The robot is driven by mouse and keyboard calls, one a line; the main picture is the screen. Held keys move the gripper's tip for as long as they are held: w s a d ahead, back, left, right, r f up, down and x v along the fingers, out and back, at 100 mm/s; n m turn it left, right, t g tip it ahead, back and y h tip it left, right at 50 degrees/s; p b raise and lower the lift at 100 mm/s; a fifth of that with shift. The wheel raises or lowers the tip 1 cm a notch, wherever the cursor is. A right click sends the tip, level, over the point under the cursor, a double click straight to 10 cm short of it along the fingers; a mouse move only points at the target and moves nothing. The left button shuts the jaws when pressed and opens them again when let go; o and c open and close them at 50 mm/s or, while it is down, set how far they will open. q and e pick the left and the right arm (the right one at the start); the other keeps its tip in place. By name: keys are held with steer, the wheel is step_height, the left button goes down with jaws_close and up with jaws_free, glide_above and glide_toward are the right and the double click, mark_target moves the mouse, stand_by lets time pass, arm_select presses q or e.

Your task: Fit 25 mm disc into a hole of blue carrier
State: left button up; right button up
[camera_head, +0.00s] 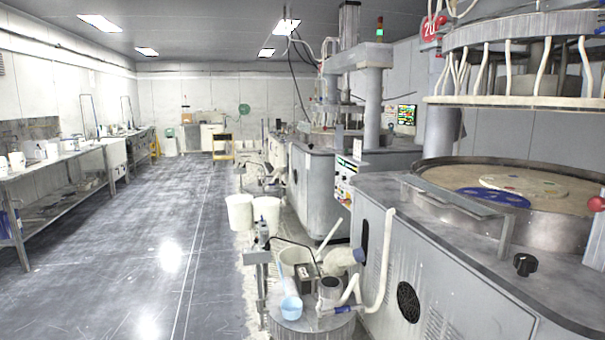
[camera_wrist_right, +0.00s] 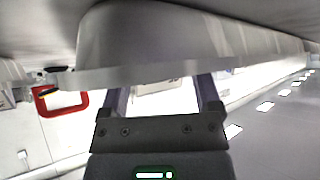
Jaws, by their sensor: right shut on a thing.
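The blue carrier (camera_head: 492,198) lies flat on the round tan platen (camera_head: 450,178) of the near machine, at the right of the head view. Its holes are too small to make out. My right gripper (camera_wrist_right: 163,85) shows only in the right wrist view. I cannot make out the 25 mm disc in either view. My left gripper is in neither view.
A cream carrier (camera_head: 522,185) with coloured spots lies beside the blue one. A metal rim (camera_head: 540,225) surrounds the platen, and a large upper plate (camera_head: 515,101) with pale hoses hangs above. The left aisle is clear.

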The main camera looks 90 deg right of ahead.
steer(key=shift+r+p, duration=3.05)
steer(key=shift+r, duration=0.45)
